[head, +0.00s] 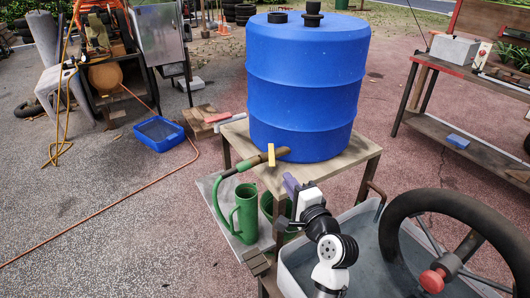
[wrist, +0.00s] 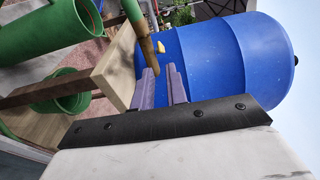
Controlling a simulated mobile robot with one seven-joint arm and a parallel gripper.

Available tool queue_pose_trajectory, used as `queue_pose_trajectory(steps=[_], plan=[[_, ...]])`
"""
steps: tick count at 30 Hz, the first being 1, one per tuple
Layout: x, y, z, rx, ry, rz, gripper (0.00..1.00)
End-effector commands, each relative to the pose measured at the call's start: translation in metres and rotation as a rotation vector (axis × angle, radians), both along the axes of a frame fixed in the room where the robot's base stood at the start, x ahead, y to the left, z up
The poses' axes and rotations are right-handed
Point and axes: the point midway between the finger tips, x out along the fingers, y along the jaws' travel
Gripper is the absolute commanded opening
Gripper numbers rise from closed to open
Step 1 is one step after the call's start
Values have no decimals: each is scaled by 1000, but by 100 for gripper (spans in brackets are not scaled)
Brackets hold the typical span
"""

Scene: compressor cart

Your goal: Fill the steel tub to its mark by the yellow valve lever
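The yellow valve lever (head: 271,155) stands upright across the brown outlet pipe (head: 240,167) at the foot of the blue tank (head: 305,85). The lever also shows in the wrist view (wrist: 161,47), just beyond my fingertips. My gripper (head: 291,185) is to the right of the lever and nearer the camera, not touching it. In the wrist view its two purple fingers (wrist: 162,72) are apart with nothing between them. A grey metal tub (head: 290,282), apparently the steel tub, is at the lower right, partly hidden by my arm. I cannot make out its mark or water level.
The tank stands on a wooden table (head: 358,157). A black wheel (head: 395,215) rises over the tub. A blue basin (head: 158,134) lies on open ground leftward.

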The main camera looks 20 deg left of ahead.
Motion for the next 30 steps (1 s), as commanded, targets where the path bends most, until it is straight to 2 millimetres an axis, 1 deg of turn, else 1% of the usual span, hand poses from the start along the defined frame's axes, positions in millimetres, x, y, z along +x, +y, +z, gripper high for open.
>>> queue_pose_trajectory(steps=[4, 12, 16, 22, 30], plan=[[18, 21, 4, -1, -4, 4, 15], [60, 62, 5, -1, -4, 3, 15], [75, 77, 4, -1, -4, 2, 15], [88, 90, 2, -2, -5, 0, 15], [91, 92, 1, -2, -6, 0, 15]])
